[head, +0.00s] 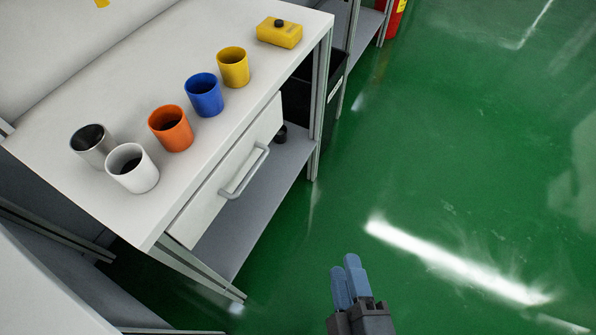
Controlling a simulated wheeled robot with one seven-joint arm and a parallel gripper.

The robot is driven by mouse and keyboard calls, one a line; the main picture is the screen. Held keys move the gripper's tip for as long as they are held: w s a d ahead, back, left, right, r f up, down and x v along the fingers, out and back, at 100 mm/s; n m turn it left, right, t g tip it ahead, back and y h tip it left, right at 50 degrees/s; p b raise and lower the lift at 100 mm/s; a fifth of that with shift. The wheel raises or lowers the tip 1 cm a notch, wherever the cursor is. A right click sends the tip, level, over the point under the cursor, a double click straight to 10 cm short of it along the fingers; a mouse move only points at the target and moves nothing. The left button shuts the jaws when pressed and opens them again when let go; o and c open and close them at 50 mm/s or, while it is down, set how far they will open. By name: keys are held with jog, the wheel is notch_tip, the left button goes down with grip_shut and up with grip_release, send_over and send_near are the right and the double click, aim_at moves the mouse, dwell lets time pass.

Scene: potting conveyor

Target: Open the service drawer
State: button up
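The service drawer (211,203) is a pale front panel under the top of a white workbench, and it looks shut. Its grey bar handle (246,171) runs along the front face. My gripper (346,272) is at the bottom of the head view, over the green floor, to the right of and apart from the handle. Its two blue fingers are close together and nothing shows between them. Whether a small gap remains between the fingertips is hard to see.
On the bench top (50,139) stand white (139,178), metal (90,151), orange (171,134), blue (204,101) and yellow (233,72) cups, and a yellow box (279,38). A lower shelf (245,222) lies beneath the drawer. Green floor (470,150) is clear at right.

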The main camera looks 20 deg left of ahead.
jog(key=w+a+n+y, duration=0.1)
jog(key=w+a+n, duration=0.3)
jog(key=a, duration=0.7)
jog(key=w+a+n+y, duration=0.2)
jog(key=w+a+n, duration=0.2)
jog(key=a, duration=0.7)
jog(key=shift+w+a+n+g+b, duration=0.35)
jog(key=shift+w+g+b, duration=0.1)
jog(key=shift+w, duration=0.95)
jog(key=shift+c, duration=0.4)
grip_shut()
